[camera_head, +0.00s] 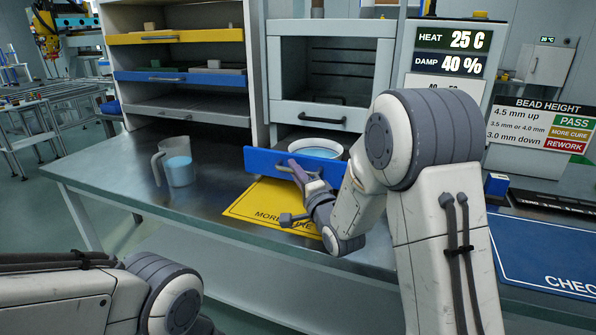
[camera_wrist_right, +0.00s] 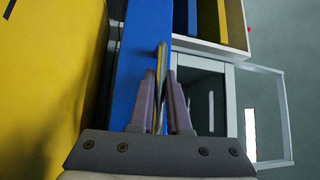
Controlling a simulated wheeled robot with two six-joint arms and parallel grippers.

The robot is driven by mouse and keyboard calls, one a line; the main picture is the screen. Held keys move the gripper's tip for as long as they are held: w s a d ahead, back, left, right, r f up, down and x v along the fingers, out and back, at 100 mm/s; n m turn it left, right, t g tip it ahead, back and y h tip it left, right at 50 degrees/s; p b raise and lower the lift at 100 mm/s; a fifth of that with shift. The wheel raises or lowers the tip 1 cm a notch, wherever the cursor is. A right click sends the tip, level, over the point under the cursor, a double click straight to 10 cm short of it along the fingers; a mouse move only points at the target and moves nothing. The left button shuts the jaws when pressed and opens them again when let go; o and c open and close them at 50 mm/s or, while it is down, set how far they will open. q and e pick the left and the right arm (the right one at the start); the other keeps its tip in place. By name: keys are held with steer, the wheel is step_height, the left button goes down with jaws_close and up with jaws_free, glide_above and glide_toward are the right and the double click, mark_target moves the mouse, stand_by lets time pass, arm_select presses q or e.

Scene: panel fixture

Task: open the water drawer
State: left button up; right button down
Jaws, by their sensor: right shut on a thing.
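The water drawer has a blue front (camera_head: 262,161) and stands out from under the grey cabinet with the dark window. A white bowl (camera_head: 333,148) with blue water shows behind the front. My right gripper (camera_head: 294,168) is at the drawer's handle. In the right wrist view, the fingers of my right gripper (camera_wrist_right: 161,92) are shut on the handle (camera_wrist_right: 160,58), beside the blue front (camera_wrist_right: 136,70). My left arm shows at the lower left, but its gripper is out of view.
A clear jug (camera_head: 178,166) with blue water stands on the bench (camera_head: 120,185) to the left. A yellow mat (camera_head: 262,200) lies below the drawer. A shelf unit with yellow, blue and grey drawers (camera_head: 190,112) stands behind. A blue mat (camera_head: 530,245) is at right.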

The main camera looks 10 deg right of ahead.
steer(key=shift+d, duration=0.1)
steer(key=c, duration=0.9)
jaws_free()
steer(key=v, duration=0.2)
steer(key=b+v, duration=0.1)
steer(key=v, duration=0.2)
steer(key=b+v, duration=0.1)
steer(key=v, duration=0.1)
steer(key=shift+s+f, duration=0.15)
steer(key=shift+f, duration=0.15)
steer(key=b+v, duration=0.2)
steer(key=b, duration=0.7)
steer(key=shift+s, duration=0.25)
steer(key=shift+s+r+b, duration=0.1)
steer(key=shift+s+b, duration=0.15)
steer(key=shift+b, duration=0.4)
